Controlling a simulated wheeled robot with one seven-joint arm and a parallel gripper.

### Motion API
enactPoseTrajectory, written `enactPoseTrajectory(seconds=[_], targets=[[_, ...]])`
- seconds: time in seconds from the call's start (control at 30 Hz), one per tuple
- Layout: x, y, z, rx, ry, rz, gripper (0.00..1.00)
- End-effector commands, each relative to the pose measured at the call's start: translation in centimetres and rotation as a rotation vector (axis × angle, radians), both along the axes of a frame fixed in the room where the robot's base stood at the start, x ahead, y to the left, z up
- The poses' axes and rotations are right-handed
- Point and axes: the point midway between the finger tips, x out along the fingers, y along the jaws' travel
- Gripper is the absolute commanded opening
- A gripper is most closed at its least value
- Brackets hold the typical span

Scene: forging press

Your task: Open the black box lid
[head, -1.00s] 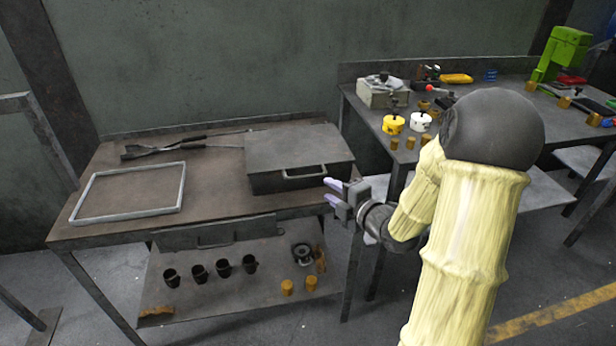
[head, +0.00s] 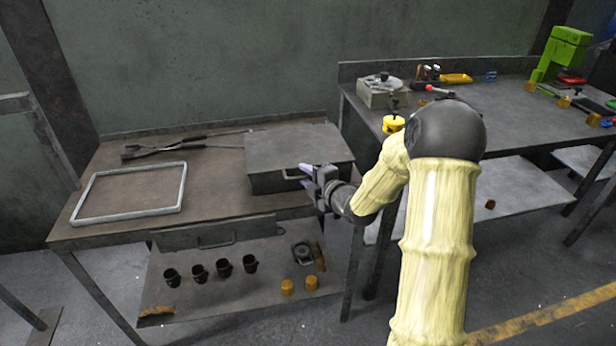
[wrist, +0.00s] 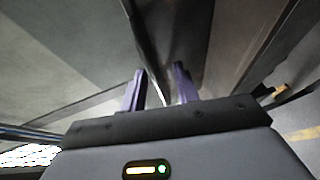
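The black box (head: 275,182) sits at the right end of the left table, its flat lid (head: 295,147) shut. A bar handle (head: 290,178) is on its front side, its right part hidden behind my gripper. My gripper (head: 305,177) is at the right part of this handle, with its purple fingers pointing left toward the box. In the wrist view the fingers (wrist: 160,82) stand apart, and a thin pale curved edge shows between them. I cannot tell whether that edge is the handle or whether the fingers touch it.
The left table (head: 215,195) also holds an empty metal frame (head: 130,212) and long tongs (head: 165,147). Its lower shelf (head: 220,285) carries several dark cups and small orange cylinders. A right table (head: 510,110) with assorted tools stands beside it; the tables have a gap between them.

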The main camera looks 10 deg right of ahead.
Motion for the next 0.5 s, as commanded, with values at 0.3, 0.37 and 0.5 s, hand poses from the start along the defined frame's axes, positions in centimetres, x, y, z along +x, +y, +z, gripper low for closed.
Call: enactPoseTrajectory(seconds=[0.3, 0.37, 0.5], targets=[[-0.03, -0.02, 0.0, 0.0, 0.0, 0.0, 0.0], [-0.04, -0.03, 0.01, 0.0, 0.0, 0.0, 0.0], [-0.05, -0.02, 0.15, 0.0, 0.003, 0.0, 0.0]])
